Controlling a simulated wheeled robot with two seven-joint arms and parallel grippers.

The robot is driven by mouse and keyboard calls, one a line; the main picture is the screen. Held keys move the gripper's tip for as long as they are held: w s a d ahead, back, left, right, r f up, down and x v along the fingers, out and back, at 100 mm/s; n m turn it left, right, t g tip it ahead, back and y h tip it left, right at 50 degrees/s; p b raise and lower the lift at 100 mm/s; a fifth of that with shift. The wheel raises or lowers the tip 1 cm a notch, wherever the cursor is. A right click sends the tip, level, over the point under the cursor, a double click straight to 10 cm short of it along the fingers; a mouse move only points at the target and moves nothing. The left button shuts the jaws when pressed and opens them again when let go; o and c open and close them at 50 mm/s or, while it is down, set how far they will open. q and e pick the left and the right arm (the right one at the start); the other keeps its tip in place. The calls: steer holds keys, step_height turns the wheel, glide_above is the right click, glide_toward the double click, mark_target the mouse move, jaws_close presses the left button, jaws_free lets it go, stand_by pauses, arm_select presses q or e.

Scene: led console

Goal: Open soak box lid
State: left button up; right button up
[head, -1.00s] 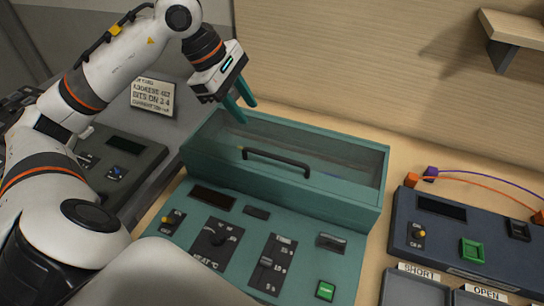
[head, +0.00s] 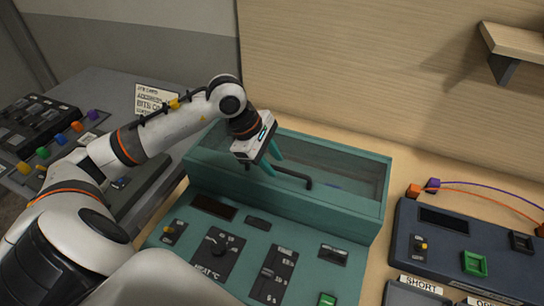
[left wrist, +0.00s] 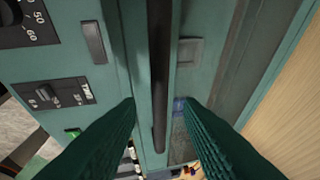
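The teal soak box (head: 290,205) has a shut lid (head: 345,168) with a clear pane in a teal frame. A dark bar handle (head: 297,175) runs along the lid's front; my gripper hides its left part in the head view. My left gripper (head: 272,165) is over the left half of the handle, fingers pointing down. In the left wrist view the fingers (left wrist: 160,108) are apart, and the handle (left wrist: 160,60) lies lengthwise in line with the gap between them. Nothing is held. I cannot tell how far the fingertips are above the handle. My right gripper is not in view.
The box's front panel carries a dial, a slider (head: 270,275) and switches. A dark blue console (head: 450,250) with cables stands at the right. A grey console with coloured knobs (head: 60,140) is at the left. A wooden wall is behind, with a small shelf (head: 515,42).

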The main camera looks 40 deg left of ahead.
arm_select(q)
steer(key=shift+d+f, duration=0.1)
steer(key=shift+f, duration=0.15)
jaws_close()
steer(key=shift+w+r, duration=0.15)
